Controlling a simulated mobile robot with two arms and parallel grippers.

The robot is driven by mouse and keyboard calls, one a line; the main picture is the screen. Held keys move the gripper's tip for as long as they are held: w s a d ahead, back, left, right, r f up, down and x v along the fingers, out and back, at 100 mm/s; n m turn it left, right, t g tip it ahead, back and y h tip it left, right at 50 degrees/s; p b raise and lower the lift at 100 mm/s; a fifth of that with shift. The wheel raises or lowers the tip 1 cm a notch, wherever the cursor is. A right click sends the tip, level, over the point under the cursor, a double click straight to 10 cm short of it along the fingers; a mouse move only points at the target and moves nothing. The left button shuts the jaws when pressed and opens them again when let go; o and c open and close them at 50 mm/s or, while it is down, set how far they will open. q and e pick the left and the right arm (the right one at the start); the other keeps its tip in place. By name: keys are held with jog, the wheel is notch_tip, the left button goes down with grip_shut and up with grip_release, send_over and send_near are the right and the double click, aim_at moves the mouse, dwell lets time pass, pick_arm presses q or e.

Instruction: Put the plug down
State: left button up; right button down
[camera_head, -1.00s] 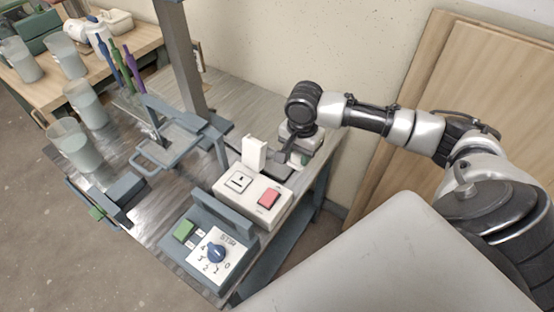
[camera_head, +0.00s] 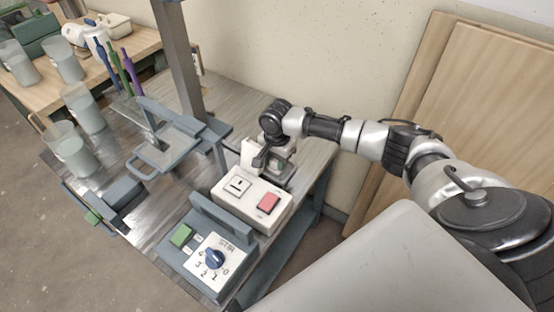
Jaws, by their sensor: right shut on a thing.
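The plug (camera_head: 248,152) is a white upright block at the back edge of the white socket box (camera_head: 233,203). My right gripper (camera_head: 262,158) comes in from the right and is shut on the plug at its right side. The fingers are small and partly hidden by the wrist. I cannot tell whether the plug touches the surface below it. The socket box has a slotted socket (camera_head: 237,185) on its top left and a red switch (camera_head: 268,203) on its right. My left gripper is not in view.
A grey control box with a blue dial (camera_head: 215,258) stands in front of the socket box. A grey post (camera_head: 178,65) and clamp frame (camera_head: 165,148) stand to the left. Translucent buckets (camera_head: 72,155) stand farther left. The bench's right edge is close to the wall.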

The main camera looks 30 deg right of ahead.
jog(key=c, duration=0.8)
grip_release()
jog(key=shift+f, duration=0.1)
notch_tip(320, 180, up, 12)
jog(key=p, duration=0.1)
jog(key=shift+r, duration=0.2)
